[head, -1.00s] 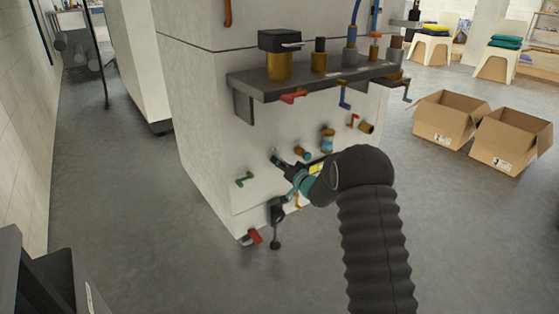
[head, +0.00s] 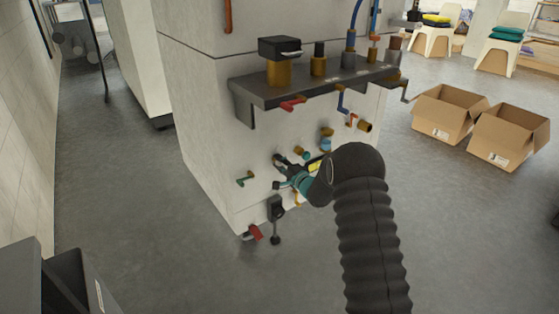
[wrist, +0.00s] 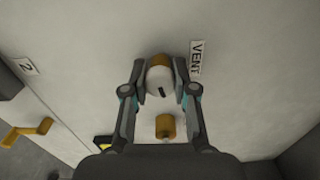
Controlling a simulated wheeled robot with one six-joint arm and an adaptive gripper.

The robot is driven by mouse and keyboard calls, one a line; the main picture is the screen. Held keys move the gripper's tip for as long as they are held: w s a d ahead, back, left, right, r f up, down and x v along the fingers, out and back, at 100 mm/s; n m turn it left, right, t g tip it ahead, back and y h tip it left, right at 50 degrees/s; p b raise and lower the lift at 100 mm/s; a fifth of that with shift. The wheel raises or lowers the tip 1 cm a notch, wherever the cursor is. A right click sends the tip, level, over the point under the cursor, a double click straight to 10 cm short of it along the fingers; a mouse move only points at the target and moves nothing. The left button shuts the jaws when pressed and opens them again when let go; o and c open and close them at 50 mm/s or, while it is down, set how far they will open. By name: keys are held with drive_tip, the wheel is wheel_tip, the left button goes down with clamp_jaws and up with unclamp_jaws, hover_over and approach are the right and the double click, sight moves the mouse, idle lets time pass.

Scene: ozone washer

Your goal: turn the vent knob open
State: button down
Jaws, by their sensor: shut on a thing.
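The vent knob (wrist: 159,78) is a round, pale-faced knob with a dark mark and a brass-coloured side, seen in the wrist view. A "VENT" label (wrist: 196,60) is on the white panel just right of it. My gripper (wrist: 159,72) is shut on the knob, one finger on each side. In the head view my gripper (head: 281,172) is against the front of the white machine (head: 215,160), and the knob is mostly hidden there.
A brass fitting (wrist: 165,127) sits close below the knob in the wrist view. A green handle (head: 245,179), a red-handled valve (head: 254,233) and a grey shelf (head: 300,88) with brass fittings surround my gripper. Open boxes (head: 447,115) stand on the floor at right.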

drive_tip(key=m+p, duration=0.2)
drive_tip(key=m, duration=0.4)
drive_tip(key=shift+m, duration=0.4)
idle(0.4)
drive_tip(key=c, duration=0.9)
unclamp_jaws()
drive_tip(key=v, duration=1.2)
